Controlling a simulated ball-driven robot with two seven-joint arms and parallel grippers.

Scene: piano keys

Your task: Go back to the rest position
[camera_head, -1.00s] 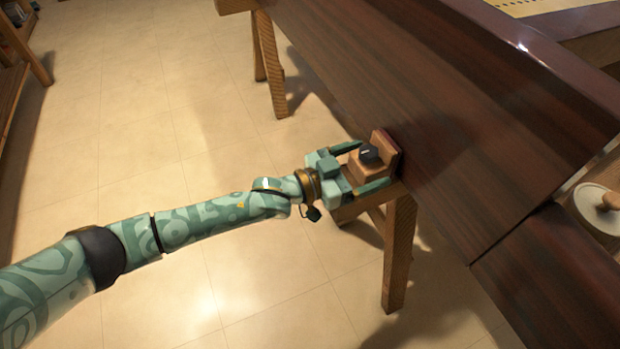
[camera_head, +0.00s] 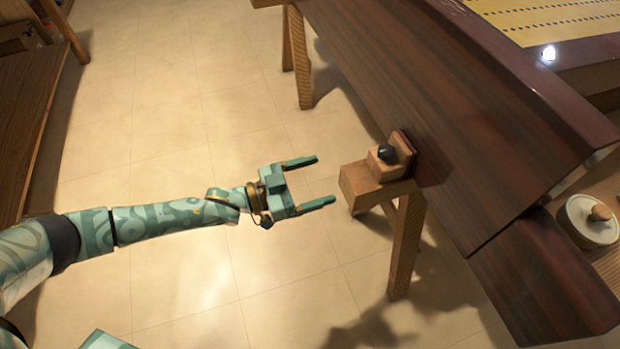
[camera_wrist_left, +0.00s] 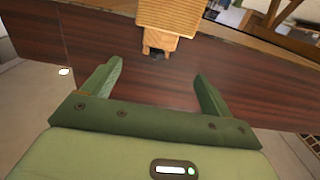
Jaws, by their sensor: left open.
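My left gripper (camera_head: 325,181) is open and empty in the head view. It hangs over the tiled floor, apart from and to the left of a small wooden block with a dark knob (camera_head: 385,153). Its two green fingers also show spread apart in the left wrist view (camera_wrist_left: 160,82), with nothing between them. My right gripper is not in view.
A long dark wooden panel (camera_head: 450,100) slopes across the right side, beside a trestle leg (camera_head: 405,245). A round pale lidded pot (camera_head: 585,232) sits at the far right. A wooden bench (camera_head: 30,120) stands at the left. Open floor (camera_head: 200,110) lies between.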

